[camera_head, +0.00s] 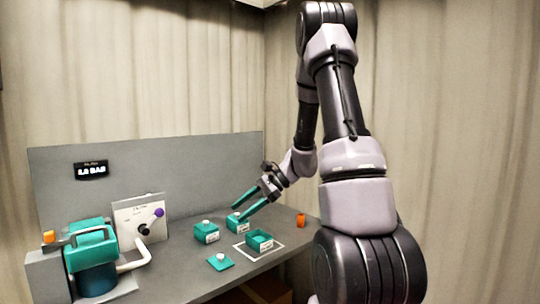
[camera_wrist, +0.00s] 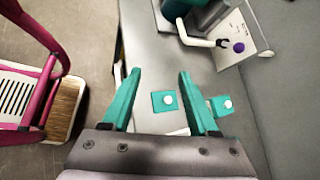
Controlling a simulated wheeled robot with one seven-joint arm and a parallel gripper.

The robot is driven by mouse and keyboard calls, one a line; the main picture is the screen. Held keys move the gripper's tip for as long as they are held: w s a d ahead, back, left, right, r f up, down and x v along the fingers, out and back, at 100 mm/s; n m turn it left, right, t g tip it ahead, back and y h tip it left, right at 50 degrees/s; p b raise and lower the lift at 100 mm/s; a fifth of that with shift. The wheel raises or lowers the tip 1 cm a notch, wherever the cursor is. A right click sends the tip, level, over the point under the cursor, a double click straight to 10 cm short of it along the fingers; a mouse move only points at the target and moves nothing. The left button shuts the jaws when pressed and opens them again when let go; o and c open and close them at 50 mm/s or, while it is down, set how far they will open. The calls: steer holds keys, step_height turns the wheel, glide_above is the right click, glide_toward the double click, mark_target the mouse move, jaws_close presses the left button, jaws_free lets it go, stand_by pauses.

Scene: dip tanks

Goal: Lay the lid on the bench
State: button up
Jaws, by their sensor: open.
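The teal square lid (camera_head: 220,261) with a pale round knob lies flat on the grey bench (camera_head: 190,262), in front of the boxes. It also shows in the wrist view (camera_wrist: 158,103), beyond my fingers. An open teal box (camera_head: 260,242) without a lid stands inside a white outlined square. Two closed teal boxes with pale knobs stand behind, one on the left (camera_head: 206,234) and one nearer my gripper (camera_head: 236,225). My gripper (camera_head: 243,209) is open and empty, its teal fingers apart above the boxes. It touches no lid that I can see.
A teal tank (camera_head: 93,250) stands at the bench's left, beside a white panel (camera_head: 130,215) with a purple knob and a white pipe. An orange cylinder (camera_head: 300,220) stands near the right edge. A pink-framed thing (camera_wrist: 45,60) stands off the bench in the wrist view.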

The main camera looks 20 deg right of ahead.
steer(key=s+r+n+t+h, duration=0.5)
steer(key=s+r+n+h, duration=0.3)
steer(key=s+r, duration=1.1)
steer(key=r+n, duration=0.1)
steer(key=n, duration=0.2)
steer(key=shift+s+d+n+h, duration=0.3)
steer(key=shift+d, duration=0.05)
